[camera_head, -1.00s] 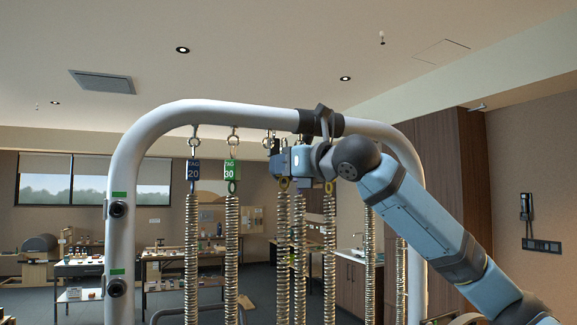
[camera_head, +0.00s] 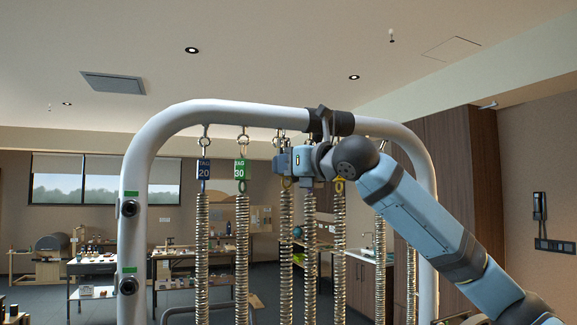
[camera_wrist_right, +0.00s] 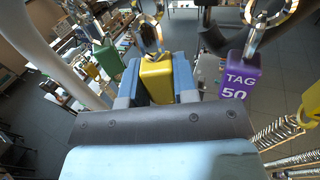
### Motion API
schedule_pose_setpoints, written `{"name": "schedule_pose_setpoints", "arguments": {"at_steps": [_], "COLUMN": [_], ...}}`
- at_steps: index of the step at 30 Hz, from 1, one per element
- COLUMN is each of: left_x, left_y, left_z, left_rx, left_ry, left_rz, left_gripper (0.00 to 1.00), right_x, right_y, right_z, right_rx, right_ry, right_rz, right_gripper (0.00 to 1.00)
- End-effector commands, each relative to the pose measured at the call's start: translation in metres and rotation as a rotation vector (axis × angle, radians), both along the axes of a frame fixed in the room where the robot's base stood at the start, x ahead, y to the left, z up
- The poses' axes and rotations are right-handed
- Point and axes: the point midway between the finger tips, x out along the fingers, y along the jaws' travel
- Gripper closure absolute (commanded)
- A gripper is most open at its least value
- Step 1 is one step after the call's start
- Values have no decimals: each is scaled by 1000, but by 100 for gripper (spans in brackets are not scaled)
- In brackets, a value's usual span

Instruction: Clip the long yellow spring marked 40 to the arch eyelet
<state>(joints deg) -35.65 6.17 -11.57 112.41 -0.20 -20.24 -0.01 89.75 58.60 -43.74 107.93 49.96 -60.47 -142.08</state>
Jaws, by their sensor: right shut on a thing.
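My right gripper (camera_head: 280,163) is at the white arch (camera_head: 250,114), just under its top bar. In the right wrist view its blue fingers (camera_wrist_right: 157,82) are shut on a yellow tag block (camera_wrist_right: 156,84); no number shows on the visible face. A metal clip (camera_wrist_right: 149,36) stands above the block. A long coiled spring (camera_head: 286,245) hangs below the gripper. An arch eyelet (camera_head: 281,136) is just above the gripper; whether the clip passes through it I cannot tell. My left gripper is out of view.
The blue tag 20 (camera_head: 203,169) and green tag 30 (camera_head: 240,169) hang with springs to the left. A purple tag 50 (camera_wrist_right: 239,77) is close on the right in the wrist view. More springs (camera_head: 340,240) hang behind my arm. Benches stand in the background.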

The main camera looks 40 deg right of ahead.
Motion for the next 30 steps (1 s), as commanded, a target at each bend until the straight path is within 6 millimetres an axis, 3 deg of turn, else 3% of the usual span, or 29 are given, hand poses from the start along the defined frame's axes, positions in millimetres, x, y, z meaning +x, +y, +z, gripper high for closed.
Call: {"name": "schedule_pose_setpoints", "arguments": {"at_steps": [30], "left_x": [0], "left_y": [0], "left_z": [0], "left_rx": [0], "left_ry": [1], "left_rz": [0], "left_gripper": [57], "right_x": [25], "right_y": [4], "right_z": [1], "right_rx": [0], "right_ry": [-1], "right_rz": [-1], "right_gripper": [100]}}
